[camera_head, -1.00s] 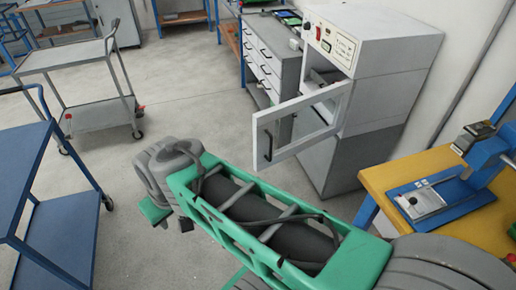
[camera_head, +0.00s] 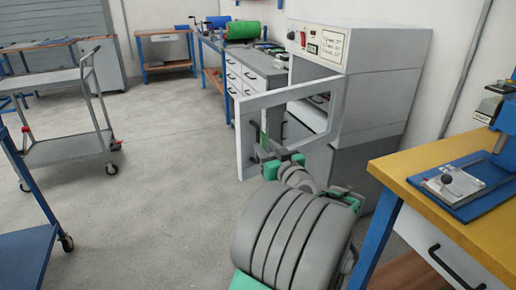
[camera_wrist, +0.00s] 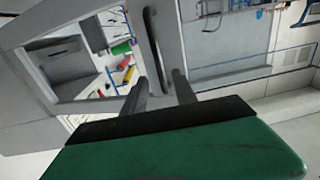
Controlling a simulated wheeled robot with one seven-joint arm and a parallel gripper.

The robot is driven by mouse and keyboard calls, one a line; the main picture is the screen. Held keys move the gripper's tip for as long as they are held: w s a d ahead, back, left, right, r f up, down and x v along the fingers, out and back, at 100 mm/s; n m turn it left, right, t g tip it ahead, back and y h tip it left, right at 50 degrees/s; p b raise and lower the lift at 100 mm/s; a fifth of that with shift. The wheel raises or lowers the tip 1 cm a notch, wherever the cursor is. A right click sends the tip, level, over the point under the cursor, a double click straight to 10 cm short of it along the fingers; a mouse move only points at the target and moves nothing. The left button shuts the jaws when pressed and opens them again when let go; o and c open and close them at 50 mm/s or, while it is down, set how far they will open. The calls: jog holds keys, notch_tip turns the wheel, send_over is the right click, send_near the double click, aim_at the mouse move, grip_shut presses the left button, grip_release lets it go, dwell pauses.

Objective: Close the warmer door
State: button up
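The warmer (camera_head: 375,85) is a white-grey cabinet with a red switch on its top panel. Its windowed door (camera_head: 243,160) stands wide open, swung out to the left. My gripper (camera_head: 266,147) is at the door's free edge, in front of the handle area. In the wrist view, the black door handle (camera_wrist: 152,40) runs lengthwise ahead of my gripper (camera_wrist: 159,80). The two dark fingers are apart, with the handle's near end between them. I cannot tell whether they touch it.
A yellow-topped bench (camera_head: 420,175) with a blue press stands at the right, close to my arm. A drawer unit (camera_head: 250,75) stands behind the door. A grey trolley (camera_head: 68,148) is at the left. The floor between the trolley and the door is clear.

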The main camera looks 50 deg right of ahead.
aim_at(259, 140)
jog(key=x, duration=0.5)
jog(key=shift+w+d, duration=0.15)
jog(key=shift+w, duration=0.2)
grip_shut()
dwell(1.0)
